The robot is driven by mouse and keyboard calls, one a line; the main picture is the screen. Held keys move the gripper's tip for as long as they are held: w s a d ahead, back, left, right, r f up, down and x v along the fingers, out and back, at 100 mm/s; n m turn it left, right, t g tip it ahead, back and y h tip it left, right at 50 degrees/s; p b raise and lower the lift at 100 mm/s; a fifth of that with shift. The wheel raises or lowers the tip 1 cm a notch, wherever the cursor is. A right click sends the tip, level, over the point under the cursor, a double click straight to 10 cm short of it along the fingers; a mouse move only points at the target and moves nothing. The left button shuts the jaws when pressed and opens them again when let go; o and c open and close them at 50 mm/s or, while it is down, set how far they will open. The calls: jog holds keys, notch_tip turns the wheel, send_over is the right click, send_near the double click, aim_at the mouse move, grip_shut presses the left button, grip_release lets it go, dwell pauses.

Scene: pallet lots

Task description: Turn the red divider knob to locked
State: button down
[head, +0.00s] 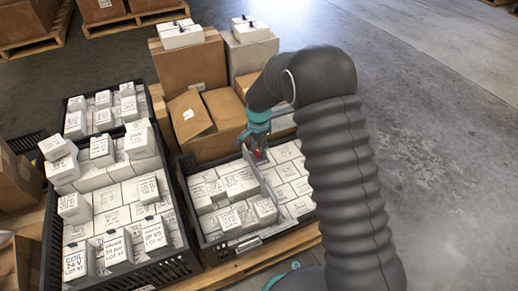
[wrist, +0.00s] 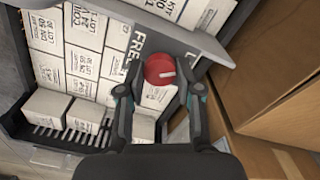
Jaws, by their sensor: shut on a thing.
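The red divider knob (wrist: 160,69) is round with a pale mark near its right edge, in the middle of the wrist view. In the head view my gripper (head: 257,146) reaches down to the far end of the divided crate (head: 206,249). The head view is too small to tell the knob's setting.
White labelled boxes fill both sides of the divider. A black crate (head: 188,262) piled with white boxes stands on the left. Brown cartons (head: 187,65) stand close behind the divided crate, and a carton (wrist: 275,75) is near my gripper's right. Open floor (head: 450,150) lies at right.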

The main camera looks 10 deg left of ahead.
aim_at(258, 151)
jog(key=c, duration=0.8)
grip_release()
jog(key=shift+w, duration=0.1)
jog(key=shift+o, duration=0.2)
notch_tip(258, 151, up, 12)
